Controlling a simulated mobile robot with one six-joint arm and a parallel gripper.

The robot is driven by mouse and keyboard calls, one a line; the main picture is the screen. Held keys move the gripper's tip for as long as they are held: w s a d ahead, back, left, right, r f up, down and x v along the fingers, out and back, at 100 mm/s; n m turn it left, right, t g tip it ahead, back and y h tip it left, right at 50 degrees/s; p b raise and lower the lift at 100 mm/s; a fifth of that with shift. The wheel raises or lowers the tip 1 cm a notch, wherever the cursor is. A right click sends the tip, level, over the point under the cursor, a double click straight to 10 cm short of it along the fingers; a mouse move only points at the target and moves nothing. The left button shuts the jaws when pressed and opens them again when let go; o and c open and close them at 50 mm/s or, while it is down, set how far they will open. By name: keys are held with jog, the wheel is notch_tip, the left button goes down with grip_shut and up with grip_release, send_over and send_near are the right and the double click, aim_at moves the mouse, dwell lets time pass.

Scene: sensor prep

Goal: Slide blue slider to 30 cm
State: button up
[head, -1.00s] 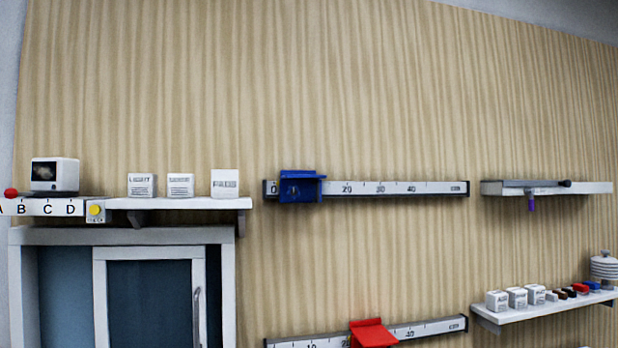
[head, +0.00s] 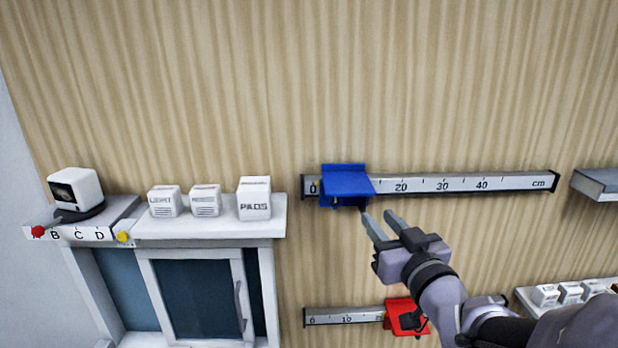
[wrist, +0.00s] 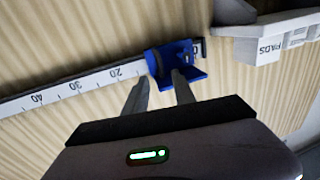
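The blue slider (head: 346,182) sits on the upper ruler rail (head: 455,184), near its left end, between the 0 and 20 marks; it covers the 10 mark. In the wrist view the blue slider (wrist: 172,62) is just beyond the fingertips, at the rail's low-number end. My gripper (head: 380,222) is open, its fingers apart with nothing held between them. It is just below and to the right of the slider in the head view. In the wrist view one fingertip (wrist: 160,82) overlaps the slider's lower part; I cannot tell whether it touches.
A shelf with white boxes (head: 254,198) stands left of the upper rail. Another shelf (head: 597,186) is at the right. The upper rail right of the blue slider is clear.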

aim_at(365, 204)
jog(key=w, duration=0.2)
jog(key=w+a+p, duration=0.1)
jog(key=w, duration=0.3)
jog(key=shift+w+a, duration=0.3)
jog(key=shift+w, duration=0.05)
jog(key=shift+w+f+p, duration=0.1)
jog(key=shift+w+p, duration=0.2)
jog(key=shift+w, duration=0.25)
jog(key=shift+s, duration=0.1)
grip_shut()
dwell(0.3)
